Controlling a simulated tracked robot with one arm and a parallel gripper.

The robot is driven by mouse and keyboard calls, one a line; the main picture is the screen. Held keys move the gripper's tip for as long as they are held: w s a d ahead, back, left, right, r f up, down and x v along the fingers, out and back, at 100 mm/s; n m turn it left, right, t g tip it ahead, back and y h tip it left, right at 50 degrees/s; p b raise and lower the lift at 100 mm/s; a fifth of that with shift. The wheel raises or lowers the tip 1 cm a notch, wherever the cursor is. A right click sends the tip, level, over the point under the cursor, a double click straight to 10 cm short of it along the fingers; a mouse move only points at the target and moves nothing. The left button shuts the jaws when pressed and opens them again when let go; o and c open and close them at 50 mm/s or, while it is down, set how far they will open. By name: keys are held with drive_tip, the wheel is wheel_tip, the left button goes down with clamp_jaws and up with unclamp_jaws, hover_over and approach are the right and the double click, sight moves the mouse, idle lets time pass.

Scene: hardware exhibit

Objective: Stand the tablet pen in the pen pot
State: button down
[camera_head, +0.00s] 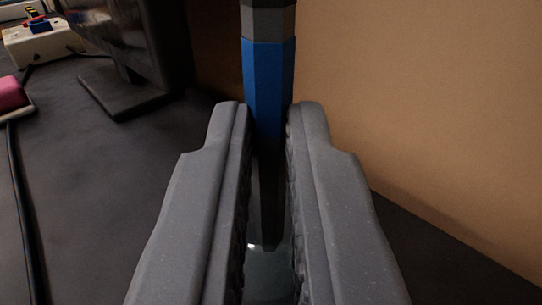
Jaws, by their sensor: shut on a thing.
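The tablet pen (267,75) is blue with a grey upper part and a dark, narrowing lower end. It stands roughly upright in the picture, and its top is cut off by the upper edge. My gripper (268,115) is shut on the pen, with one grey finger on each side of it. The dark lower end shows in the gap between the fingers. A small pale, shiny patch shows below that end, and I cannot tell what it is. I cannot make out the pen pot in this view.
A dark stand with a flat foot (122,92) is at the upper left. A pink object (14,95) and a black cable (22,215) are at the left edge. A tan wall (430,110) fills the right.

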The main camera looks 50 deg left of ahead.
drive_tip(key=c, duration=1.4)
unclamp_jaws()
drive_tip(key=shift+c, duration=0.2)
